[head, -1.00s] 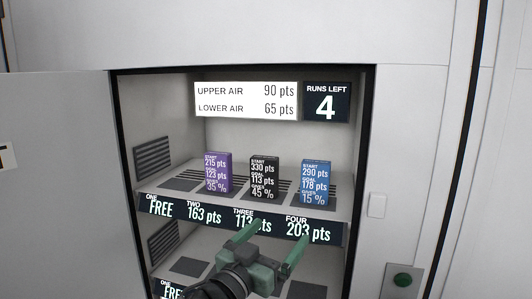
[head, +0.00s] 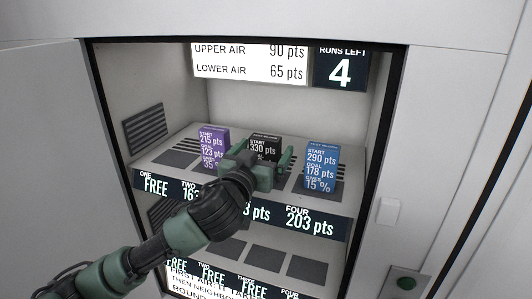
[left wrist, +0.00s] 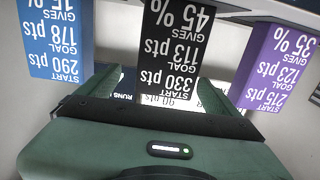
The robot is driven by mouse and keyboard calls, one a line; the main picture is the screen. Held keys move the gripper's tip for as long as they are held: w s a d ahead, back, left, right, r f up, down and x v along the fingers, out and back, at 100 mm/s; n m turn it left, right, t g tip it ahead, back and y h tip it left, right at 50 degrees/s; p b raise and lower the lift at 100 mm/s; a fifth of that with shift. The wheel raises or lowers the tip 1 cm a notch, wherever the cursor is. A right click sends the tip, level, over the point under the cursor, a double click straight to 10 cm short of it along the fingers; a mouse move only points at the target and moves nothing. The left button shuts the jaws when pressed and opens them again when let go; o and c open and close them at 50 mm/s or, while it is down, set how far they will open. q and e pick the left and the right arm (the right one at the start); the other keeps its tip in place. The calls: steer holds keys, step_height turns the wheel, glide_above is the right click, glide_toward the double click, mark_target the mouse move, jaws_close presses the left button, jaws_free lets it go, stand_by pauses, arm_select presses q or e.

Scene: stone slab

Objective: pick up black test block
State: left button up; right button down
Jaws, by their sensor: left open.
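The black test block (head: 264,143) stands upright on the upper shelf, between a purple block (head: 213,140) and a blue block (head: 321,165). My left gripper (head: 265,158) is open in front of it and hides its lower part in the head view. In the left wrist view the black block (left wrist: 172,45) appears upside down, between the two open green fingers (left wrist: 155,82). I cannot tell whether the fingers touch it. My right gripper is not in view.
The blue and purple blocks stand close on either side. The shelf's price strip (head: 312,221) runs along its front edge. Cabinet walls enclose the shelf, and an open door (head: 50,130) is at left. The lower shelf (head: 270,240) shows empty dark pads.

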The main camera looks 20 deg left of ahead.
arm_select(q)
steer(key=w, duration=0.1)
steer(key=w+p, duration=0.1)
steer(key=w, duration=0.1)
steer(key=w+p, duration=0.1)
steer(key=shift+w+a+f, duration=0.25)
steer(key=shift+w+a, duration=0.05)
steer(key=shift+w, duration=0.1)
steer(key=shift+w+p, duration=0.3)
steer(key=shift+p, duration=0.05)
steer(key=shift+w+f, duration=0.2)
steer(key=shift+w, duration=0.05)
steer(key=c, duration=1.9)
steer(key=shift+r, duration=0.15)
steer(key=shift+c, duration=0.6)
steer(key=shift+r, duration=0.1)
